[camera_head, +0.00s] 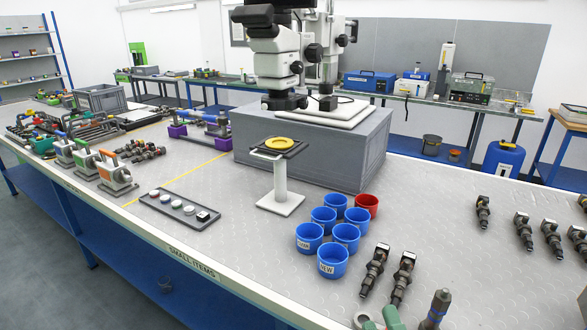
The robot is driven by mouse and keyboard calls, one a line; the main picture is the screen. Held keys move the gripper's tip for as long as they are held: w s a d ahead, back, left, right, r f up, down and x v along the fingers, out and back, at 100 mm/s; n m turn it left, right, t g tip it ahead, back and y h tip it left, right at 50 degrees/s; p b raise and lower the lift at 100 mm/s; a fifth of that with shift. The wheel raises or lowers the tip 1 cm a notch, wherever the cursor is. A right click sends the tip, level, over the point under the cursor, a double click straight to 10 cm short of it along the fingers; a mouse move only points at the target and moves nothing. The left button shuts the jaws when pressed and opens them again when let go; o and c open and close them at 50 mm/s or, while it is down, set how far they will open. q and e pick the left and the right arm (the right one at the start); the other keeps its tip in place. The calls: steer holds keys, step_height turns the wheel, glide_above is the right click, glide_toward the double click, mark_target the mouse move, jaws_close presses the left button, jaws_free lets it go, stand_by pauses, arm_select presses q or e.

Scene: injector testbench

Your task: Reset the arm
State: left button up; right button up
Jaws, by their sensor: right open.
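The rest of the right arm is cut off below the picture. My left gripper and left arm are not in view.
Blue cups (333,260) and a red cup (368,205) stand beyond the gripper. A small white stand (280,192), a grey block (320,150) under a microscope (285,55) and more injectors (523,231) are farther off. Bare bench (445,215) lies right of the cups.

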steer(key=s+d+f+n+g, duration=0.1)
steer(key=s+f+n+g, duration=0.1)
steer(key=f+n+g, duration=0.6)
steer(key=s+d+f+n+g, duration=0.15)
steer(key=f+n, duration=0.35)
steer(key=n, duration=0.7)
steer(key=s+d+f+n+g+h, duration=0.2)
steer(key=s+d+n+g+h, duration=0.15)
steer(key=d, duration=0.35)
steer(key=s+d+f+n+g+h, duration=0.2)
steer(key=s+d+n+h, duration=0.15)
steer(key=d, duration=0.35)
steer(key=s+a+f+m+g+y, duration=0.1)
steer(key=s+a+f+g, duration=0.15)
steer(key=f, duration=1.05)
steer(key=s+a+f+m+g+y, duration=0.1)
steer(key=s+a+f, duration=0.15)
steer(key=f, duration=0.95)
steer(key=s+f+m+g+y, duration=0.2)
steer(key=s+f, duration=1.3)
steer(key=s, duration=0.4)
steer(key=shift+s+f, duration=0.2)
steer(key=shift+s, duration=0.2)
